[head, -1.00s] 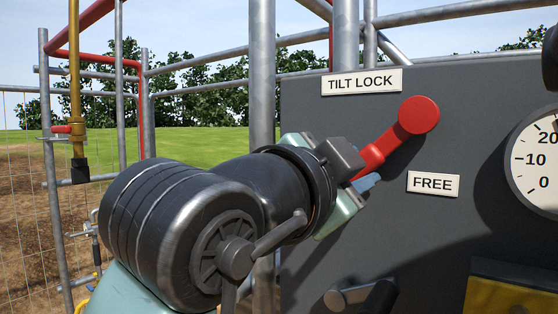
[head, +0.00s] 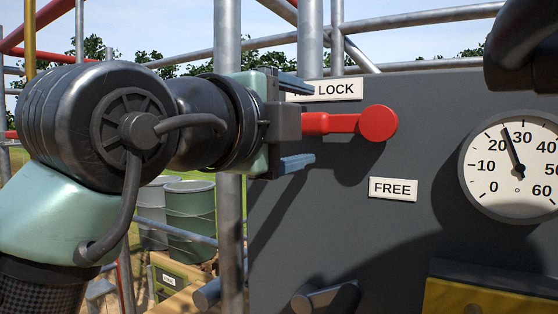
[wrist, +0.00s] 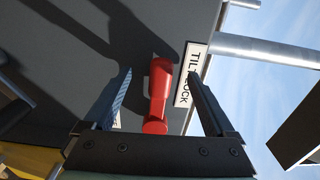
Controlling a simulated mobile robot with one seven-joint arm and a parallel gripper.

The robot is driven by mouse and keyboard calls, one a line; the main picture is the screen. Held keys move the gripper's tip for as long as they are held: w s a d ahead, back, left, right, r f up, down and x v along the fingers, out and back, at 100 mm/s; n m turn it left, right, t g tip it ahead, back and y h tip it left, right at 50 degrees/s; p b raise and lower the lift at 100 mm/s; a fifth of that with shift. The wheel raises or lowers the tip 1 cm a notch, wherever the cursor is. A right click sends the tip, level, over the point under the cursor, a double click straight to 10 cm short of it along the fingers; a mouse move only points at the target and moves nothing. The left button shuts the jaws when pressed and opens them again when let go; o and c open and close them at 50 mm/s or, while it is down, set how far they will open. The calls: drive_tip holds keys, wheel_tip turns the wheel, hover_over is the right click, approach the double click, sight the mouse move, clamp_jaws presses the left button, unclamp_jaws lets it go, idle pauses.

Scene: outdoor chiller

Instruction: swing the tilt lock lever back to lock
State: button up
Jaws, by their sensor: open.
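The red tilt lock lever (head: 330,123) lies about level in the head view, its arm reaching left from its round hub (head: 378,123) on the grey panel. The TILT LOCK label (head: 335,89) is above it, partly hidden by my gripper. The FREE label (head: 393,189) is below the hub. My gripper (head: 312,124) is open at the lever's free end, one finger above it and one below. In the wrist view the lever (wrist: 158,95) stands between the two spread fingers, with a gap visible on both sides.
A round dial gauge (head: 516,165) is on the panel to the right. A dark pipe (head: 510,75) juts out at the upper right. A yellow part (head: 480,298) is below the gauge. Metal posts and rails (head: 228,40) stand behind my arm. Green barrels (head: 190,215) stand at the lower left.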

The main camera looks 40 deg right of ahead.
drive_tip(key=shift+o, duration=0.4)
drive_tip(key=b+v, duration=0.1)
drive_tip(key=v, duration=0.6)
drive_tip(key=shift+b, duration=0.35)
